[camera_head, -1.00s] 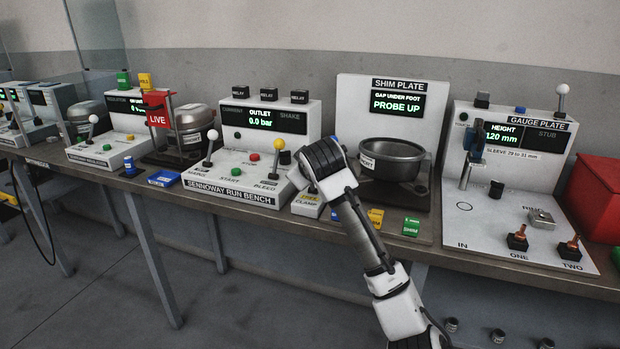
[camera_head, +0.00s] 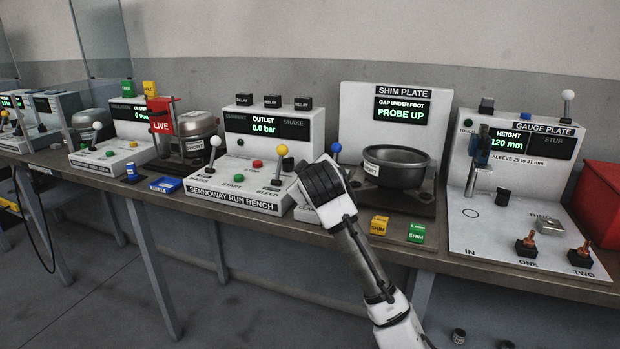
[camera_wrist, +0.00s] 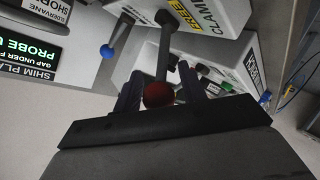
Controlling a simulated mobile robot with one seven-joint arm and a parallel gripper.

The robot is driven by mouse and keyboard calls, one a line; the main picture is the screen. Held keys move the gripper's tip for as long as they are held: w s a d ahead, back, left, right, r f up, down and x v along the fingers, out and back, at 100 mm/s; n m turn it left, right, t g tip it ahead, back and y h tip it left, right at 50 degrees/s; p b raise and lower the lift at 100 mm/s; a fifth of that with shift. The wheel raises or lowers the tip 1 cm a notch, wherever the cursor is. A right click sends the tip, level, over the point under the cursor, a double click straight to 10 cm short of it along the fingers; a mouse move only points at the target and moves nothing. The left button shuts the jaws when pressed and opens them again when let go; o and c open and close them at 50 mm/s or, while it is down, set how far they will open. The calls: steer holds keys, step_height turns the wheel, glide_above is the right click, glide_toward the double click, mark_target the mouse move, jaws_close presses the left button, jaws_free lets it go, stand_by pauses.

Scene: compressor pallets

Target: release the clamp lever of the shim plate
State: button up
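The shim plate station (camera_head: 352,112) has a display reading "PROBE UP" and a pot on its base. Its clamp box (camera_wrist: 205,22), marked FREE and CLAMP, shows in the wrist view. The clamp lever (camera_wrist: 162,48) is a dark rod with a dark red ball knob (camera_wrist: 158,95) at its end. My gripper (camera_wrist: 157,82) is open, with one finger on each side of the lever near the knob. Gaps show between knob and fingers. In the head view my gripper (camera_head: 322,183) hides the lever and most of the clamp box (camera_head: 305,214).
A blue-knobbed lever (camera_head: 335,148) stands close behind my gripper. The run bench (camera_head: 235,198) with its yellow-knobbed lever (camera_head: 281,152) is close on the left. Yellow (camera_head: 379,225) and green (camera_head: 416,233) shim blocks lie to the right. The gauge plate (camera_head: 490,230) stands farther right.

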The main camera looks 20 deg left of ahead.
steer(key=shift+o, duration=0.6)
steer(key=v, duration=1.3)
steer(key=shift+s+d, duration=0.2)
steer(key=shift+s, duration=0.1)
steer(key=shift+r, duration=0.1)
